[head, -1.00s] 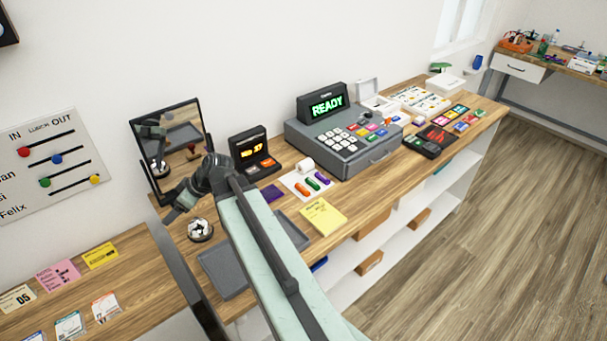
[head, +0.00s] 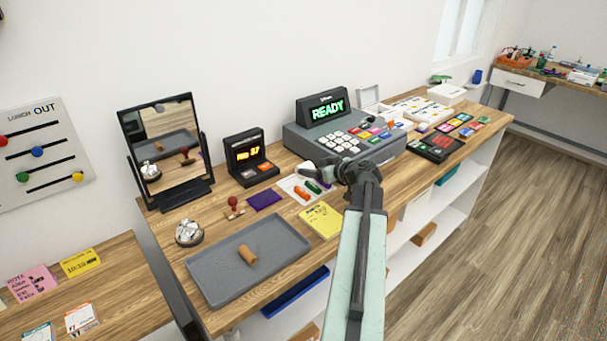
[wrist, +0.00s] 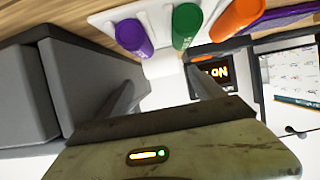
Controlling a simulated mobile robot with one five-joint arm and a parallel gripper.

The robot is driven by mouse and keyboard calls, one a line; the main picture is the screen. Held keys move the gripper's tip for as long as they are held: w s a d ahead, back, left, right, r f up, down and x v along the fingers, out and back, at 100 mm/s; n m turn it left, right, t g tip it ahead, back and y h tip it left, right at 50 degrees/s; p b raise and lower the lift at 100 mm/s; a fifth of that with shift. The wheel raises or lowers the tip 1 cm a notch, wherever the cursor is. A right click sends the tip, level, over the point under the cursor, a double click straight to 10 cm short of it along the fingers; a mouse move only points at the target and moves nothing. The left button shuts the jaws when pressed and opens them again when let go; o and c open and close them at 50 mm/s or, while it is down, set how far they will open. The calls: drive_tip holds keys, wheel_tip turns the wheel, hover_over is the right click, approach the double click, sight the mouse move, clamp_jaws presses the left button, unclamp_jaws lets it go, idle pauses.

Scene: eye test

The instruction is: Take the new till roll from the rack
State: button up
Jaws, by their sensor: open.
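My gripper (head: 325,172) is open over the back end of the white rack (head: 289,187), beside the cash register. In the wrist view my two fingers (wrist: 163,88) stand apart. A plain white piece, apparently the till roll (wrist: 163,65), shows between and just beyond their tips; I cannot tell if they touch it. The rack (wrist: 108,18) also holds a purple cylinder (wrist: 133,37), a green one (wrist: 186,25) and an orange one (wrist: 238,18). In the head view my gripper largely hides the roll and the purple cylinder.
The grey register (head: 372,152) stands close to my gripper. A small orange-lit display (head: 251,160) stands left of the rack. Yellow notes (head: 321,221) lie in front. A grey tray (head: 215,280) bears a brown cylinder (head: 248,255). A mirror (head: 160,140) stands at the left.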

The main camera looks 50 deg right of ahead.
sight(306, 165)
drive_tip(key=x, duration=0.3)
drive_tip(key=b+x, duration=0.1)
drive_tip(key=x, duration=0.1)
drive_tip(key=shift+w+a, duration=0.15)
drive_tip(key=shift+w, duration=0.3)
drive_tip(key=shift+s+r, duration=0.1)
drive_tip(key=shift+r, duration=0.05)
drive_tip(key=c, duration=1.5)
